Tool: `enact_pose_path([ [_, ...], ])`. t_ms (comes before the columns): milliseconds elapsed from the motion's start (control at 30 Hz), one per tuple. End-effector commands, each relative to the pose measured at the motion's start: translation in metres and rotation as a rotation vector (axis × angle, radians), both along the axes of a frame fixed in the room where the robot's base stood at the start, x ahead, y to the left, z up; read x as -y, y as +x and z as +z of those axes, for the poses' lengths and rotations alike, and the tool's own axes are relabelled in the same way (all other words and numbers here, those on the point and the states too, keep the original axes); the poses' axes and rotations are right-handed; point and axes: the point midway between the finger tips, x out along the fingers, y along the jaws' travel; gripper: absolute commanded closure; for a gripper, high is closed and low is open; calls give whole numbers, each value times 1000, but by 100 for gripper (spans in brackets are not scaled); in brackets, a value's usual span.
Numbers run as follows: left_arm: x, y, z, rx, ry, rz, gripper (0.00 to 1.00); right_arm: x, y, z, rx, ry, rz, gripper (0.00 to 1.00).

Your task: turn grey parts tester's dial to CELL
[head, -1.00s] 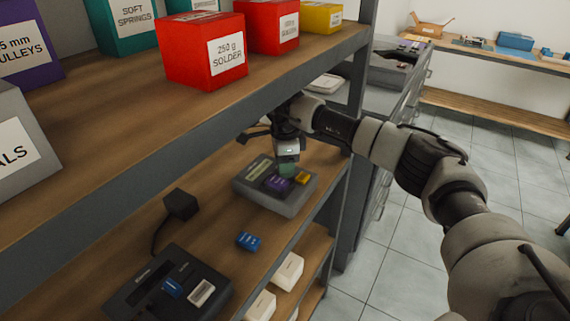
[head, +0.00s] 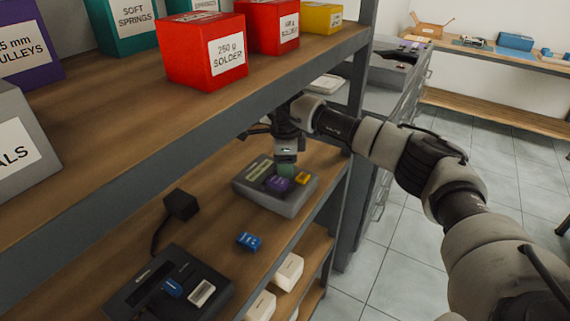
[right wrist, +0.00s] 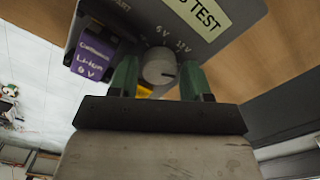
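The grey parts tester (head: 272,199) lies on the middle shelf, with a purple battery and a small yellow block on top. In the right wrist view its pale round dial (right wrist: 159,69) shows close up, with "6 V" and "12 V" printed beyond it. A dark mark is on the dial's right side; the setting it points to is unclear. My right gripper (head: 286,170) points down over the tester. Its two green fingers (right wrist: 160,80) stand apart on either side of the dial, with a gap visible on both sides. My left gripper is out of view.
The purple Li-ion battery (right wrist: 94,56) sits close beside the left finger. A black charger (head: 150,292), a blue battery (head: 249,241) and a black adapter (head: 181,204) share the shelf. The upper shelf edge (head: 200,135) runs close to my right wrist.

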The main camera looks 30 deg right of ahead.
Motion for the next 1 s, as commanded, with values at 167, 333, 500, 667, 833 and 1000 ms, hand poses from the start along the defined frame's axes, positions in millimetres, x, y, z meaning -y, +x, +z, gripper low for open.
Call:
enact_pose_path([
  [167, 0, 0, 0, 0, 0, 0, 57, 0, 0, -1, -2, 0, 1, 52],
  [333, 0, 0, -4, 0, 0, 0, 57, 0, 0, 13, 1, 0, 1, 52],
  [500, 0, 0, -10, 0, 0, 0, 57, 0, 1, 43, 4, 0, 1, 52],
  [667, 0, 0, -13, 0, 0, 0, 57, 0, 0, 65, 1, 0, 0, 52],
  [833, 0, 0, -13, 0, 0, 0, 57, 0, 0, 74, -1, 0, 1, 52],
  [1000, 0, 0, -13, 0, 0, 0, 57, 0, 0, 75, -1, 0, 1, 52],
])
